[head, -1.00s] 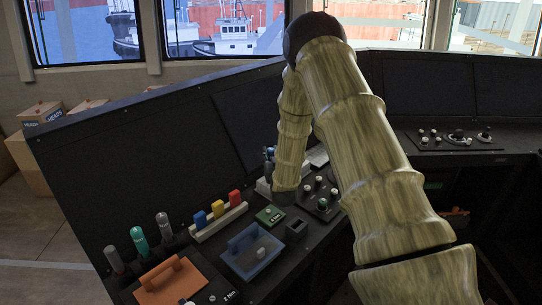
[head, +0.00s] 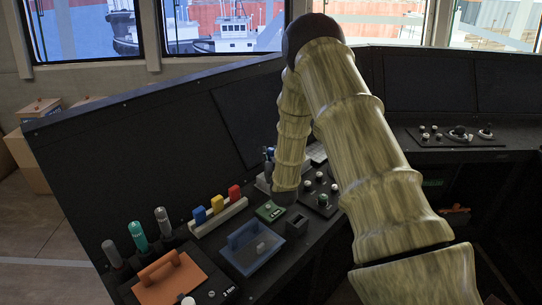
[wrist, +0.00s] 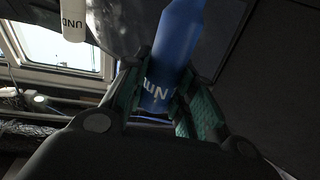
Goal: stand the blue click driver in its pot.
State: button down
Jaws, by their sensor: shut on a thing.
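In the wrist view the blue click driver (wrist: 180,48) is a blue cylinder with white "Nm" lettering. My gripper (wrist: 163,90) is shut on it, with a green-padded finger on each side. The driver's upper end runs out of that view. In the head view my gripper and the driver are mostly hidden behind my arm. A small dark square open holder (head: 297,226) stands on the console just in front of the arm; I cannot tell whether it is the driver's pot.
Several handled tools stand at the console's left, one of them teal (head: 138,236). A white rack (head: 217,220) holds blue, yellow and red pieces. A white lettered cylinder (wrist: 73,20) shows in the wrist view.

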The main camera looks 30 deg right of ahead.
jog(key=shift+f, duration=0.3)
dwell(0.5)
jog(key=c, duration=1.1)
grip_release()
jog(key=v, duration=1.2)
